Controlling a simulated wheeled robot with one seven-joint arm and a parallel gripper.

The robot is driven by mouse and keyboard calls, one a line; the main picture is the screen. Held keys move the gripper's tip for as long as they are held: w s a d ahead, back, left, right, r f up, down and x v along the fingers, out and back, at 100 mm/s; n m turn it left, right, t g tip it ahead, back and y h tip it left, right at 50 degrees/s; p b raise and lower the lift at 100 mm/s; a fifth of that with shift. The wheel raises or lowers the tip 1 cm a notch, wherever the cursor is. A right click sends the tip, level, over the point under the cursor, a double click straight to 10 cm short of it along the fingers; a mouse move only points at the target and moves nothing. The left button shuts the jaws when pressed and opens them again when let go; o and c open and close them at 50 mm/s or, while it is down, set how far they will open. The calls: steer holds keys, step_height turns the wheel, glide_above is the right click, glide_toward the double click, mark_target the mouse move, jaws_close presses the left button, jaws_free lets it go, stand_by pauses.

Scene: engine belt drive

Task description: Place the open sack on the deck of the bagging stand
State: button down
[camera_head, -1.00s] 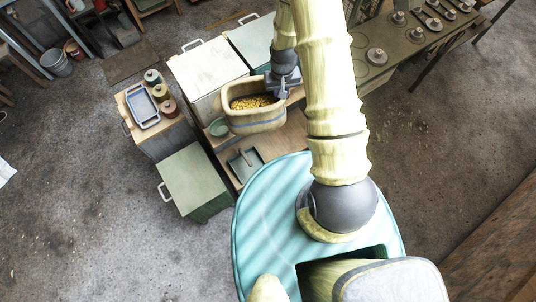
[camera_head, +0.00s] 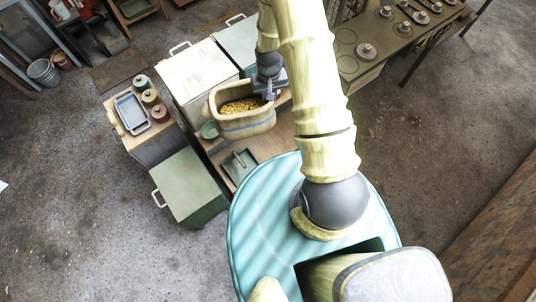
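The open sack (camera_head: 248,124) is tan with a blue stripe and holds yellow grain (camera_head: 243,105). My gripper (camera_head: 268,92) is at the sack's right rim and appears shut on it; the fingertips are partly hidden by the wrist and the rim. The sack is upright, above or on the wooden bench top; I cannot tell whether its base touches anything. I cannot clearly make out which surface is the deck of the bagging stand.
A pale-lidded bin (camera_head: 197,72) and a green-lidded box (camera_head: 188,183) stand left of the bench (camera_head: 275,141). A side stand holds a blue tray (camera_head: 131,113) and tins. A weight bench (camera_head: 378,58) stands right.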

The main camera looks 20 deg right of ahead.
steer(key=s+d+f+m+b, duration=0.3)
steer(key=s+d+f+b, duration=0.3)
steer(key=f+b, duration=0.7)
steer(key=s+d+f+m+b, duration=0.3)
steer(key=s+d+f+b, duration=0.3)
steer(key=f+b, duration=0.7)
steer(key=s+d+f+m+b, duration=0.3)
steer(key=s+d+f+b, duration=0.3)
steer(key=b, duration=1.5)
steer(key=s+f, duration=0.3)
steer(key=f, duration=0.4)
steer(key=shift+s+f, duration=0.25)
steer(key=shift+s, duration=0.15)
steer(key=shift+w, duration=0.15)
steer(key=w+a+f+b, duration=0.1)
steer(key=w+a+b, duration=0.1)
steer(key=w, duration=0.7)
steer(key=w+a+f+b, duration=0.1)
steer(key=w+a, duration=0.3)
steer(key=w, duration=0.5)
steer(key=shift+w+a+b, duration=0.15)
steer(key=shift+a+b, duration=0.2)
steer(key=shift+b, duration=0.5)
